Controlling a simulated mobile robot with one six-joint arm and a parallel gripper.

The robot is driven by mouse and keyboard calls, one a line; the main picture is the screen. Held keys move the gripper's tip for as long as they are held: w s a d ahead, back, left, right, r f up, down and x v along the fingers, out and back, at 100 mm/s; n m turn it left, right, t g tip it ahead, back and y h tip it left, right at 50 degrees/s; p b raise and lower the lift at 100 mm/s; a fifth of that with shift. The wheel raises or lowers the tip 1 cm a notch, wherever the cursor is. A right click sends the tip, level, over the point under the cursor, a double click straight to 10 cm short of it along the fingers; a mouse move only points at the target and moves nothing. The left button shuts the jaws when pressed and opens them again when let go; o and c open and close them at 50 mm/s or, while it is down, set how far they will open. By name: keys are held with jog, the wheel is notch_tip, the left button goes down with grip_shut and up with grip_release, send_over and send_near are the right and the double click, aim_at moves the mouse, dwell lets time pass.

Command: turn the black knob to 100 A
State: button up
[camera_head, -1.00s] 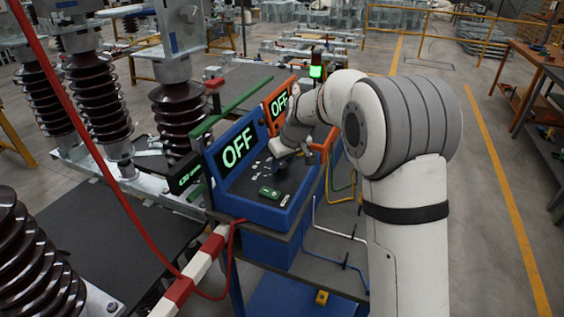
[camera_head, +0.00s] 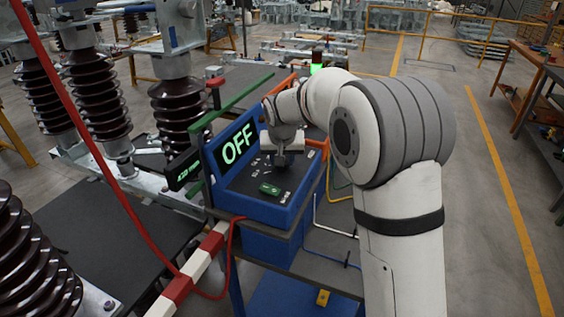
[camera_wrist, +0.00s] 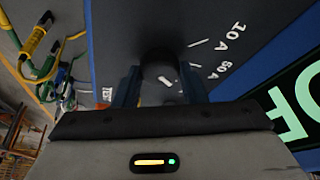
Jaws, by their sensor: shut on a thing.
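The black knob (camera_wrist: 158,64) stands on the dark panel in the wrist view, with a short white mark on it. My gripper (camera_wrist: 160,88) has one finger on either side of the knob and is shut on it. White ticks and the labels 10 A (camera_wrist: 230,37) and 50 A (camera_wrist: 225,70) lie to the right of the knob. A TEST label (camera_wrist: 107,94) is at the left. I see no 100 A label; my gripper covers the lower part of the dial. In the head view my gripper (camera_head: 282,160) is down at the blue console (camera_head: 262,208), and the knob is hidden.
A lit OFF display (camera_head: 238,150) stands at the console's left side. A green part (camera_head: 270,189) lies on the panel in front of my gripper. A red-and-white bar (camera_head: 190,270) is at the front left. Ribbed brown insulators (camera_head: 95,97) stand at left.

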aim_at(280, 176)
jog(key=shift+a+m+h+b, duration=0.1)
jog(key=shift+m+h+b, duration=0.4)
jog(key=shift+m, duration=0.5)
jog(key=shift+r, duration=0.1)
jog(key=o, duration=1)
jog(key=b+v, duration=0.1)
jog(key=v, duration=0.6)
jog(key=shift+r, duration=0.35)
jog(key=shift+s, duration=0.1)
